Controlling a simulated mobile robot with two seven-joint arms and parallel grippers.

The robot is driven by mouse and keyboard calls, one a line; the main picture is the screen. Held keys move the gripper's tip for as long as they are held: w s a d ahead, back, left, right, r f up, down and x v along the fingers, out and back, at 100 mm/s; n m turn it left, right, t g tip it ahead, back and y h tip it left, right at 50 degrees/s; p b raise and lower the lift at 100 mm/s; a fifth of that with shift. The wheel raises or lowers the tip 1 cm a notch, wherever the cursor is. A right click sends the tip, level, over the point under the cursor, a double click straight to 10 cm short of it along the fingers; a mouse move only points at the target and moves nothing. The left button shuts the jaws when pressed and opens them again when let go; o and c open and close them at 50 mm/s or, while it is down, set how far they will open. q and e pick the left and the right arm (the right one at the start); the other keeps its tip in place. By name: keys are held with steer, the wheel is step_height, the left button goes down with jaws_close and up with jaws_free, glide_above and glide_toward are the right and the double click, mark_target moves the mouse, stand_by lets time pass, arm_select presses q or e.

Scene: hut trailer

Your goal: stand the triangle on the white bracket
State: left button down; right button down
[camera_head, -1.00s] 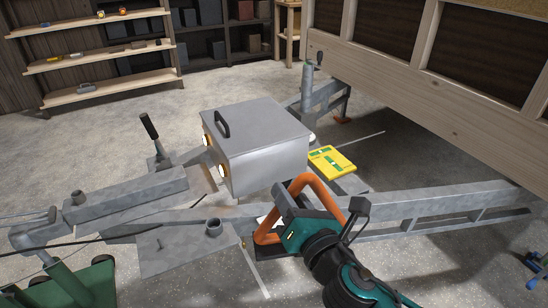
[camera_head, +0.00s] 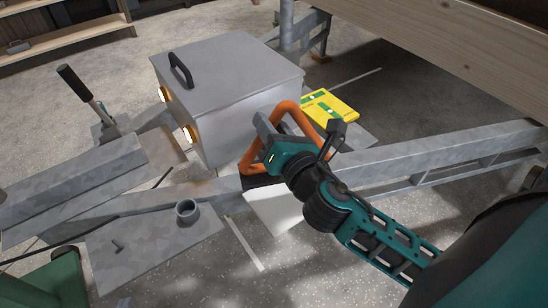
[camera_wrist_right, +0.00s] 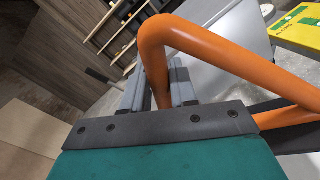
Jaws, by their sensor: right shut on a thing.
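The orange tubular triangle (camera_head: 289,107) stands roughly upright beside the grey box in the head view, one corner up. My right gripper (camera_head: 263,127) is shut on one of its sides; the tube also shows between the grey fingers in the right wrist view (camera_wrist_right: 215,47). The white bracket (camera_head: 274,209) shows as a pale plate just below the triangle, by the trailer rail. A dark piece (camera_head: 262,180) lies between them. The triangle's lower left corner is close above this piece; I cannot tell whether they touch. My left gripper is not in view.
The grey box (camera_head: 228,80) with a black handle stands left of the triangle. A yellow level case (camera_head: 328,107) lies just behind it. The trailer rail (camera_head: 430,155) runs off to the right. A metal plate with a short pipe (camera_head: 187,212) is at the front left.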

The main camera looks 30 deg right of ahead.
steer(key=f+b, duration=0.2)
steer(key=f, duration=0.1)
steer(key=shift+d+f, duration=0.15)
steer(key=shift+d, duration=0.25)
steer(key=shift+f, duration=0.2)
steer(key=shift+d+f+b, duration=0.1)
steer(key=shift+f+b, duration=0.1)
steer(key=shift+b, duration=0.1)
steer(key=shift+f, duration=0.2)
step_height(320, 180, down, 5)
steer(key=b, duration=0.6)
steer(key=shift+f, duration=0.1)
steer(key=shift+f+b, duration=0.25)
steer(key=shift+b, duration=0.2)
steer(key=shift+f, duration=0.15)
